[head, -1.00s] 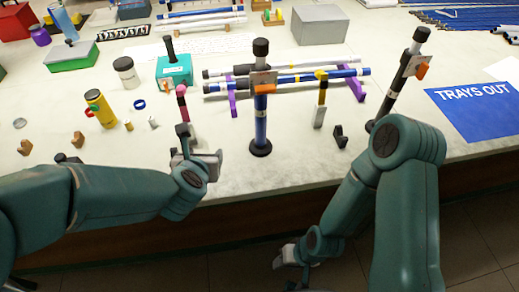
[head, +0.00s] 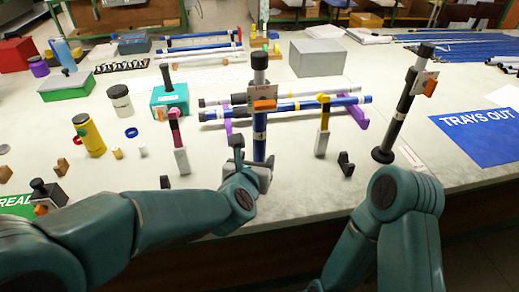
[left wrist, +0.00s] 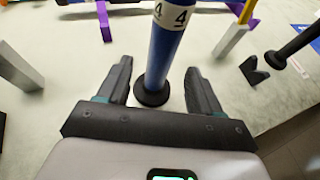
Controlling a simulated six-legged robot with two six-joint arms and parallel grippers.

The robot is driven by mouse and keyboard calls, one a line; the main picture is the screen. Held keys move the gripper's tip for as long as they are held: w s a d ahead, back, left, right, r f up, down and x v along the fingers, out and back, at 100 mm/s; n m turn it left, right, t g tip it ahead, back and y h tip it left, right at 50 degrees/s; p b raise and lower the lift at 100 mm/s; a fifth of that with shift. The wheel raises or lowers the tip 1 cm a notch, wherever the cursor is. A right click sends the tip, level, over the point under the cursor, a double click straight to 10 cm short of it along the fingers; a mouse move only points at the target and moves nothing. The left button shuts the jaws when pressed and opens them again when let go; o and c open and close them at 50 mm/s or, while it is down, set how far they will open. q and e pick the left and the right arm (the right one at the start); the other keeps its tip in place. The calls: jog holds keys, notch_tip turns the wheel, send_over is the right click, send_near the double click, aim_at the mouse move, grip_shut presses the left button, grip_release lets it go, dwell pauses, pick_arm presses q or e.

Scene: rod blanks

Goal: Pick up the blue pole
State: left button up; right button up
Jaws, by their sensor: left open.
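The blue pole (head: 259,128) stands upright near the front of the table, with a black cap and a grey tag with an orange clip near its top. My left gripper (head: 247,166) is open in front of its lower part. In the left wrist view the blue pole (left wrist: 167,45), marked "4", rises from a round black foot (left wrist: 151,93). My open left gripper (left wrist: 157,74) has one finger on each side of it, with gaps visible. In the head view my gripper hides the foot. My right gripper is out of view.
A blue rod (head: 300,107) and a white rod lie on purple supports (head: 357,116) behind. A black pole (head: 404,110) stands at right. Small upright pieces (head: 322,140) flank the blue pole.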

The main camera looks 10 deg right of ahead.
aim_at(258, 85)
pick_arm(q)
jog(key=p+x, duration=0.1)
jog(key=x, duration=0.4)
jog(key=shift+w+d+f, duration=0.15)
jog(key=shift+f, duration=0.1)
grip_shut()
jog(key=shift+r, duration=0.15)
notch_tip(258, 85, up, 20)
jog(key=p, duration=0.8)
jog(key=shift+p, duration=0.35)
jog(key=shift+f, duration=0.2)
